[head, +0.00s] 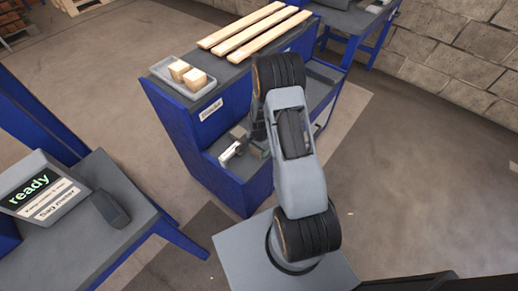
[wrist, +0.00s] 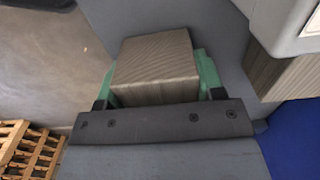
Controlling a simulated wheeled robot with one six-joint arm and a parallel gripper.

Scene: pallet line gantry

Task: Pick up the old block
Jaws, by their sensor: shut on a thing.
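My gripper (wrist: 155,88) is shut on a weathered grey-brown wooden block (wrist: 155,65), with its green fingers on both sides of the block. A second block of the same weathered grain (wrist: 287,75) lies to the right in the wrist view, apart from the gripper. In the head view my gripper (head: 259,149) is low in the open front of the blue bench (head: 172,112), partly hidden behind my arm. The held block is hard to make out there. Whether it still touches the shelf cannot be told.
A light grey tool-like object (head: 231,152) lies on the lower shelf near the gripper. A tray (head: 207,96) with two pale blocks (head: 180,70) and several planks (head: 247,27) lie on the bench top. A meter (head: 42,190) reading "ready" stands on the left table.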

